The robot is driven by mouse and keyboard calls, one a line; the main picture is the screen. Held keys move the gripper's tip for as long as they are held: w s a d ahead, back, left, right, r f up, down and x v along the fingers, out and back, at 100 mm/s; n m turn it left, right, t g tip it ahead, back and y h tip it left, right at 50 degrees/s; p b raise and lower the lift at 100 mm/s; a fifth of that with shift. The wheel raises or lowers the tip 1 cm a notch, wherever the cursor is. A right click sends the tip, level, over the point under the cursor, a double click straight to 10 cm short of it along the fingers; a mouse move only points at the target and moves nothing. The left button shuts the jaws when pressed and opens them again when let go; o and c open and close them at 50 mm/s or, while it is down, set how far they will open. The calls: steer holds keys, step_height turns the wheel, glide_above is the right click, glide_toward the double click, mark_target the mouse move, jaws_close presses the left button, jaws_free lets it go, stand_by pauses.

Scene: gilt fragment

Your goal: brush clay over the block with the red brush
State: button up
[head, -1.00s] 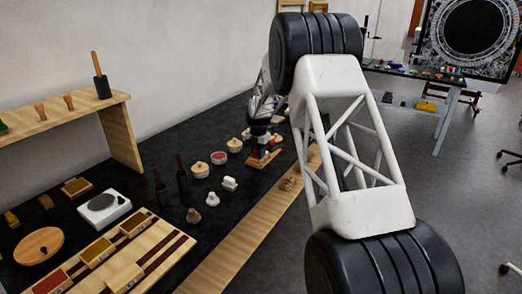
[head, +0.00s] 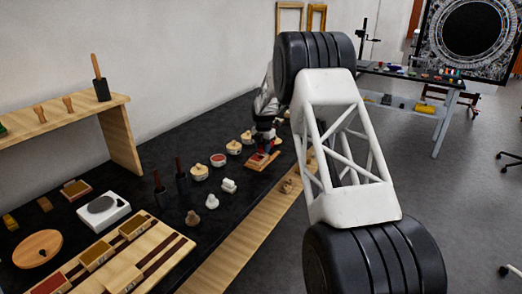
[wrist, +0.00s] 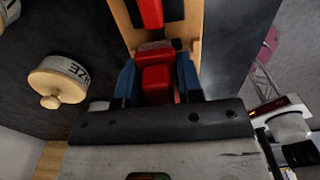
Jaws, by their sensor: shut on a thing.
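My gripper (wrist: 158,82) shows in the wrist view with blue fingers on both sides of the red brush (wrist: 157,80). It is shut on the brush's red handle. The brush's far end reaches over a wooden board (wrist: 118,18). A red piece (wrist: 150,12), apparently the block, lies on that board at the top edge of the view, partly cut off. In the head view my gripper (head: 265,142) is small, just above the wooden board (head: 266,165) on the dark bench. Whether the bristles touch the block cannot be told.
A lidded pot (wrist: 58,82) stands left of my gripper in the wrist view. In the head view lidded pots (head: 199,172) and a red-filled bowl (head: 219,160) stand nearby. A white scale (head: 104,212) and a wooden shelf (head: 60,115) are at the left.

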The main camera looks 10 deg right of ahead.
mark_target(255, 158)
steer(key=shift+s+a, duration=2.4)
step_height(255, 158, up, 8)
steer(key=shift+w+d, duration=0.1)
steer(key=shift+d, duration=0.1)
steer(key=shift+w+d, duration=0.35)
steer(key=shift+d, duration=0.25)
steer(key=shift+w+d, duration=0.3)
steer(key=shift+d, duration=0.25)
steer(key=shift+f, duration=0.1)
